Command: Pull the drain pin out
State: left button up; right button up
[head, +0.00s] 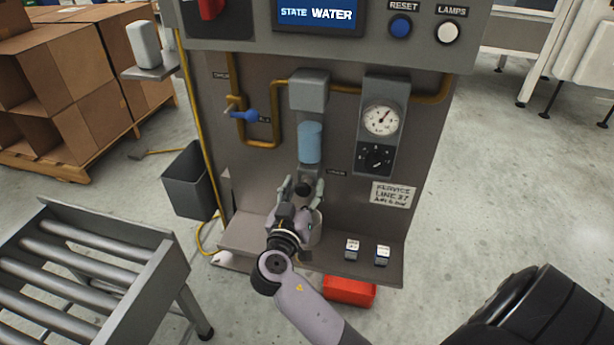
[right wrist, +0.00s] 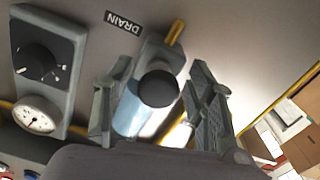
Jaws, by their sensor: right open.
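The drain pin's round black knob (head: 303,190) is on a grey fitting below the blue bowl (head: 309,143) of the machine. In the right wrist view the knob (right wrist: 157,88) faces the camera beside the DRAIN label (right wrist: 124,22), with the blue bowl (right wrist: 133,112) behind it. My right gripper (head: 301,187) is open, its two fingers on either side of the knob with visible gaps between them and it. Whether the fingertips reach past the knob is unclear. The pin's shaft is hidden behind the knob. My left gripper is not in view.
A gauge (head: 380,121) and black dial are right of the bowl. A blue-handled valve (head: 243,115) on yellow pipe is left. A ledge (head: 370,262) runs below, with a red box (head: 348,291) under it. A roller conveyor (head: 90,265) stands at lower left.

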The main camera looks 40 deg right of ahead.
jog(key=shift+a, duration=0.1)
jog(key=shift+c, duration=0.3)
grip_shut()
dwell(0.4)
